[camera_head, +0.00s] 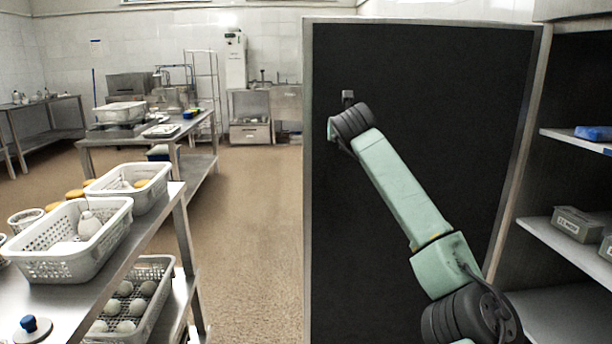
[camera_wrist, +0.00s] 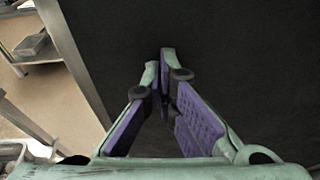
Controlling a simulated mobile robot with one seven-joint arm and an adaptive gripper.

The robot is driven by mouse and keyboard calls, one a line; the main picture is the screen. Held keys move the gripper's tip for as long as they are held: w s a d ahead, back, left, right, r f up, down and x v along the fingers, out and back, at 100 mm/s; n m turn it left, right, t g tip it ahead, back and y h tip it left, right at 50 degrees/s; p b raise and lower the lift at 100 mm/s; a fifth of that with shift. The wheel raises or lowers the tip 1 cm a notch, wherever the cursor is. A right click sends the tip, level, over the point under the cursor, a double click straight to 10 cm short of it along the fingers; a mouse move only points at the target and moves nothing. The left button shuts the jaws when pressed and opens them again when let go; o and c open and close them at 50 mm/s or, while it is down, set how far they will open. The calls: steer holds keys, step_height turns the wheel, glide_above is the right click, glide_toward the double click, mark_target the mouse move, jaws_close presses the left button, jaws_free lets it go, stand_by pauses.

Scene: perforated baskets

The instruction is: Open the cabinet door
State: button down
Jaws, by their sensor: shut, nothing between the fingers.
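The cabinet door (camera_head: 450,90) is a tall dark panel with a pale metal frame in the middle of the head view. It stands swung open, with the cabinet's inner shelves (camera_head: 565,245) showing to its right. My arm reaches up across the door's dark face. My gripper (camera_wrist: 160,60) shows in the wrist view with purple-padded fingers, tips together and empty, over the dark panel. In the head view my wrist mostly hides the gripper. A small dark piece shows just above the wrist; I cannot tell what it is. Contact with the door is unclear.
A steel table (camera_head: 122,262) with white perforated baskets (camera_head: 68,262) stands at the left. Another table (camera_head: 190,132) stands farther back. Clear brown floor (camera_head: 250,215) lies between the tables and the door. Grey boxes (camera_head: 578,224) and a blue item (camera_head: 594,133) sit on the shelves.

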steer(key=shift+w, duration=0.75)
steer(key=shift+s, duration=0.15)
steer(key=b+v, duration=1)
steer(key=v, duration=0.4)
steer(key=shift+s+a+f+b, duration=0.15)
steer(key=shift+a+f+b, duration=0.05)
steer(key=shift+a+b, duration=0.2)
